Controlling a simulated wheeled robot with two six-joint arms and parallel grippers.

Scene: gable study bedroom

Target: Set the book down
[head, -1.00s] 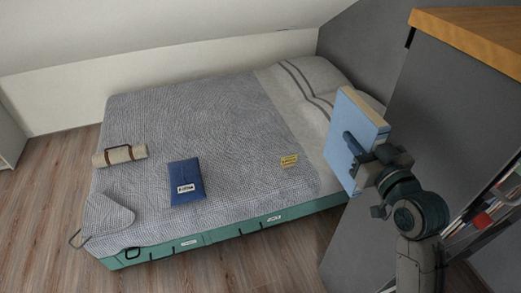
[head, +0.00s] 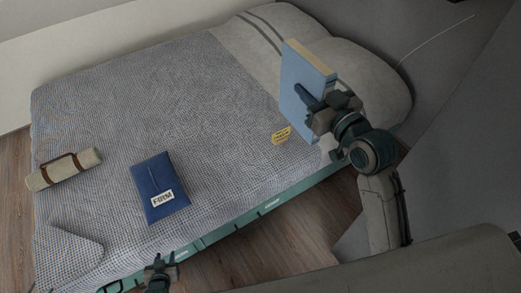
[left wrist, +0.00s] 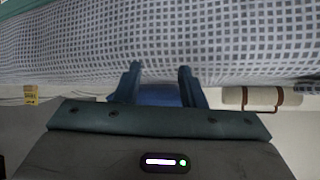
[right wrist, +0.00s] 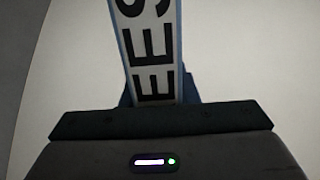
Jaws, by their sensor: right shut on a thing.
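The book (head: 303,75) has a light blue cover and a cream page edge. It stands upright in the air over the pillow end of the bed. My right gripper (head: 310,100) is shut on it. In the right wrist view the book's white spine (right wrist: 150,45) shows large dark letters between the fingers. The bed (head: 215,130) has a grey-blue checked blanket. My left gripper (head: 158,268) is open and empty at the bed's near edge; in the left wrist view its two fingers (left wrist: 157,85) stand apart.
On the blanket lie a dark blue case (head: 155,180) labelled FIRM, a rolled beige bundle (head: 63,169) with brown straps, and a small yellow tag (head: 281,135). Pillows (head: 370,80) lie at the head end. The middle of the blanket is clear.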

